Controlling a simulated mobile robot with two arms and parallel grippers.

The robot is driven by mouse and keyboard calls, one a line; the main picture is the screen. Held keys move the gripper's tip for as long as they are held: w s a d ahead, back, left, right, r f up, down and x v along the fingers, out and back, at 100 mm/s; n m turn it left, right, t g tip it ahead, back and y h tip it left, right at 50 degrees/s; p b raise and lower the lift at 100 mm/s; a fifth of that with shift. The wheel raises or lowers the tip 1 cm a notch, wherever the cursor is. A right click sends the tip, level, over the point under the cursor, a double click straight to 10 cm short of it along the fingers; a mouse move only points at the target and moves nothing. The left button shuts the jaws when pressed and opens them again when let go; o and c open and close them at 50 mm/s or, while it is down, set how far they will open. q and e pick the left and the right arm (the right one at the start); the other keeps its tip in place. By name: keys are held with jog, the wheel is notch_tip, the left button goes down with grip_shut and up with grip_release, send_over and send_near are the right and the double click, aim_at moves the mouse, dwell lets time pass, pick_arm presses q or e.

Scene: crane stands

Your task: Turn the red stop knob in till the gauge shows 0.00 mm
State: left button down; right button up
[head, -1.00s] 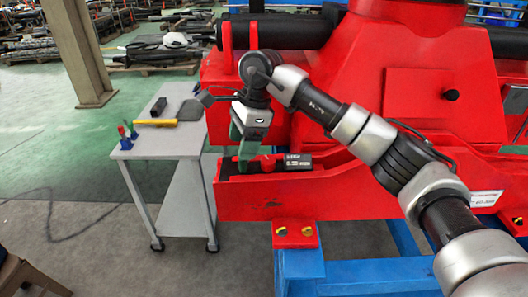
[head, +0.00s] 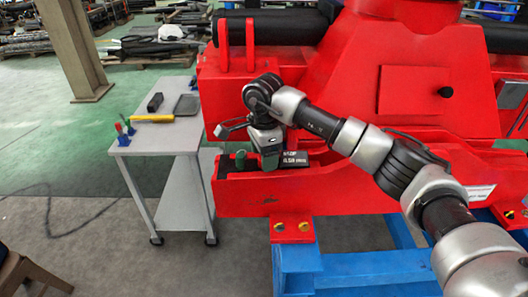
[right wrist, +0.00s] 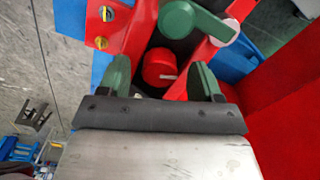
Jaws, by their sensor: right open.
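The red stop knob (right wrist: 160,67) shows in the right wrist view as a round red cap with a short pale mark. My right gripper (right wrist: 162,78) is open, its two green fingers on either side of the knob with gaps showing. Whether the fingertips reach down around it I cannot tell. In the head view my right gripper (head: 254,160) is low in the red trough, and the knob is hard to make out behind it. The black gauge (head: 294,159) lies just right of the gripper; its white digits are too small to read surely. My left gripper is not in view.
A green round part with an arm (right wrist: 178,20) sits close beyond the knob in the right wrist view. Red trough walls (head: 350,188) flank the space. A grey cart (head: 165,138) with tools stands to the left.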

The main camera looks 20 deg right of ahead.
jog(key=shift+f, duration=0.2)
jog(key=shift+c, duration=0.5)
jog(key=c, duration=0.8)
